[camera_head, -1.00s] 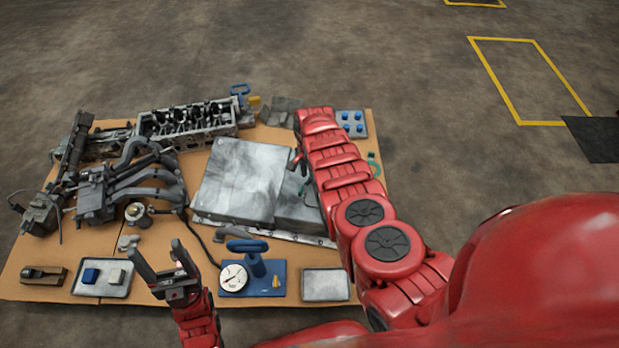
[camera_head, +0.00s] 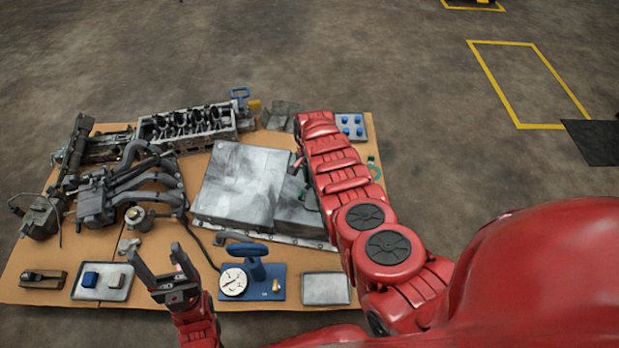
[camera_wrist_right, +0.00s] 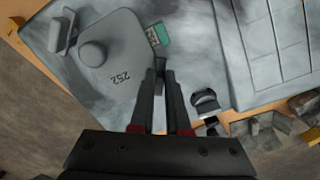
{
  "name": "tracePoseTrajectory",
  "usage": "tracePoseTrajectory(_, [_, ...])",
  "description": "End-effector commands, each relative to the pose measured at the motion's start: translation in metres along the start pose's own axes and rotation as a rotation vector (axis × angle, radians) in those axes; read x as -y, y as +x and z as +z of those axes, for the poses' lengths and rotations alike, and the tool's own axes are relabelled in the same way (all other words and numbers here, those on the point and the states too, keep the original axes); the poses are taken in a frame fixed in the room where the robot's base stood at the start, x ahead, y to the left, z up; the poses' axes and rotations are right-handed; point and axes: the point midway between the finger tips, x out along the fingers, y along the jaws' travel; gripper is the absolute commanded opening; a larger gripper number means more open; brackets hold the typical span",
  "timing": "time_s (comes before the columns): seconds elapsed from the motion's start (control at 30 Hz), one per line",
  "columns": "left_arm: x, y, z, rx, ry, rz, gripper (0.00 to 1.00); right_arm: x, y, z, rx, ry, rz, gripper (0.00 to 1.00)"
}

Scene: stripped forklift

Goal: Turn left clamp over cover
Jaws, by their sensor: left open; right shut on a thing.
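In the right wrist view, a grey cover plate marked "252" (camera_wrist_right: 120,85) carries a round knob and a green label (camera_wrist_right: 158,36). A grey clamp-like piece (camera_wrist_right: 62,32) stands near its upper-left edge. A dark clamp-like piece with a rounded top (camera_wrist_right: 205,99) sits right of the fingers. My right gripper (camera_wrist_right: 161,72) is shut on a small dark part at the plate's edge, beside the label. The fingers hide most of that part. In the head view my right arm hides this gripper. My left gripper (camera_head: 164,262) is open and empty above the table's front.
A large grey metal box (camera_head: 240,180) lies mid-table. An engine block (camera_head: 188,128) and pipes (camera_head: 140,180) crowd the back and left.

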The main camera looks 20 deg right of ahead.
Motion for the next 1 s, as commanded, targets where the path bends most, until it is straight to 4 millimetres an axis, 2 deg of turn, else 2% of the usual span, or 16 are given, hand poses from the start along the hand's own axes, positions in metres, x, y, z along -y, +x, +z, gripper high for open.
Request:
tracePoseTrajectory(0.27, [0.0, 0.005, 0.0, 0.005, -0.002, -0.007, 0.67, -0.003, -0.001, -0.001, -0.001, -0.162, 0.001, 0.0])
tracePoseTrajectory(1.0, [0.001, 0.013, 0.001, 0.017, -0.007, -0.022, 0.67, -0.008, -0.001, -0.005, -0.001, -0.859, 0.0, 0.0])
